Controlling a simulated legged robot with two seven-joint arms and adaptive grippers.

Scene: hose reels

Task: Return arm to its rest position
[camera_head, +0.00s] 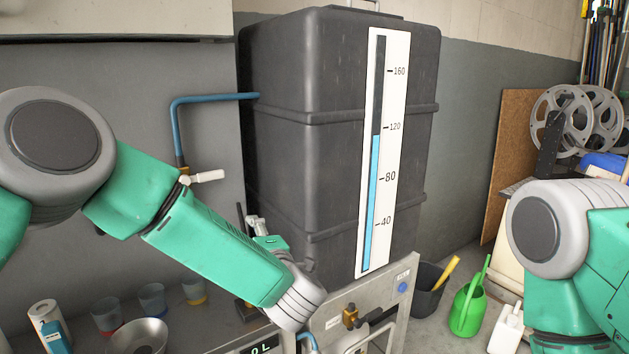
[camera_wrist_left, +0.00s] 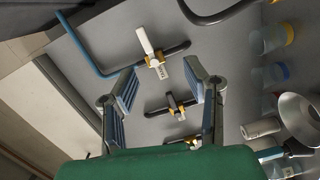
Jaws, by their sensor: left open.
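My left arm (camera_head: 210,250) reaches in from the left, in front of a large dark tank (camera_head: 310,150). In the left wrist view, my left gripper (camera_wrist_left: 161,78) has its two fingers spread wide with nothing between them. Beyond the fingers, a white-handled valve (camera_wrist_left: 150,45) on a pipe and a second valve (camera_wrist_left: 177,105) show on the grey wall, apart from the fingers. In the head view the gripper is mostly hidden behind my forearm. My right arm (camera_head: 570,250) shows at the right edge; its gripper is out of view.
A blue pipe (camera_head: 175,130) runs to the tank. A black bucket (camera_head: 428,300), green watering can (camera_head: 467,310) and white jug (camera_head: 506,330) stand on the floor near my right arm.

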